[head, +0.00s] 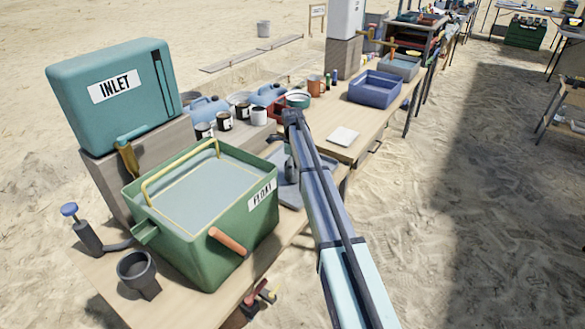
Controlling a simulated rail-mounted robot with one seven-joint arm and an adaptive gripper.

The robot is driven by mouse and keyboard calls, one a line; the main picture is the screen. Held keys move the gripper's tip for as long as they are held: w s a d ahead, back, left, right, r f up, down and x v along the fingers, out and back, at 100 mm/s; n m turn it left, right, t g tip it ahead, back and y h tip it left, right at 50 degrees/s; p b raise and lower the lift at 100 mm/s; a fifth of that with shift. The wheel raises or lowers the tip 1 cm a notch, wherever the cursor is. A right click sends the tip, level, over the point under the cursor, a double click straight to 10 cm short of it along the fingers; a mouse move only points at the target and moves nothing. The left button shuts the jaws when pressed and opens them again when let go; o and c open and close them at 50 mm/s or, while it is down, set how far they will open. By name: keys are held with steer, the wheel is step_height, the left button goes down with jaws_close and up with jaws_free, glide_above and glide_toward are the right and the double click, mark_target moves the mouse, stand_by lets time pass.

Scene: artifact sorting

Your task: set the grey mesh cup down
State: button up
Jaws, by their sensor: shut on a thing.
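My arm reaches from the bottom edge up to a dark joint near the middle of the table. A grey link of mine shows just below that joint, beside the green box marked FLOAT (205,245). The fingers of my gripper do not show; the arm and the box's right side cover that spot. No grey mesh cup can be made out there. A grey tray (288,192) lies partly hidden behind the arm and the box. A dark grey cup-shaped piece (137,268) stands at the table's front left; I cannot tell whether it is mesh.
A teal INLET tank (115,95) stands on a block at left. Several small cups, blue jugs (208,108) and an orange mug (315,86) stand farther back. A white square (343,136) and a blue bin (375,88) lie right of the arm, with bare table (375,120) between.

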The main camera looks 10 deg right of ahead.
steer(key=shift+f, duration=0.65)
steer(key=o, duration=1)
steer(key=shift+f, duration=0.15)
step_height(320, 180, up, 12)
steer(key=shift+r+b, duration=0.2)
steer(key=shift+b, duration=0.45)
